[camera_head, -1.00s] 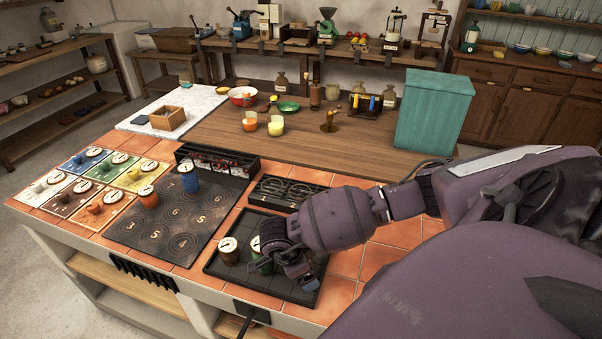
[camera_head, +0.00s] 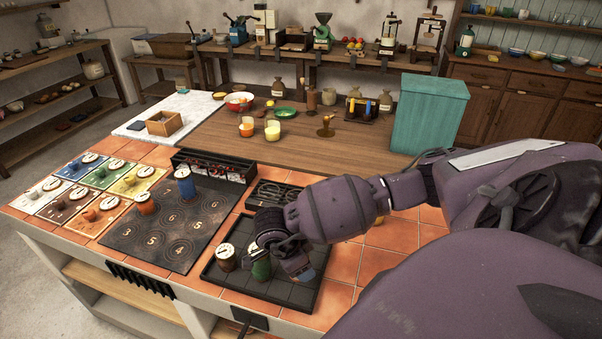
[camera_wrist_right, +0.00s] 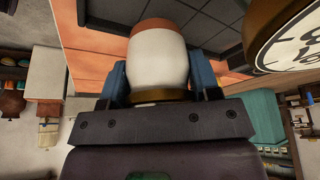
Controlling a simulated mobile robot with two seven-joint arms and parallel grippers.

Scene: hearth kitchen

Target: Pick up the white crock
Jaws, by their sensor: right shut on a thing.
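The white crock (camera_wrist_right: 158,62) has a white body with an orange-brown end. In the right wrist view it sits between the two blue finger pads of my right gripper (camera_wrist_right: 160,85), which is shut on it. In the head view my right gripper (camera_head: 290,262) is over the right part of the black tray (camera_head: 270,292), and it hides the white crock there. The crock appears raised above the tray. A green crock (camera_head: 261,268) stands close to the gripper's left side, and a brown crock (camera_head: 225,260) is further left. My left gripper is not in view.
A dial-like lid (camera_wrist_right: 290,40) is close beside the held crock in the right wrist view. A black numbered board (camera_head: 165,240) with a blue crock (camera_head: 185,183) lies left of the tray. A teal box (camera_head: 428,115) stands behind on the wooden counter.

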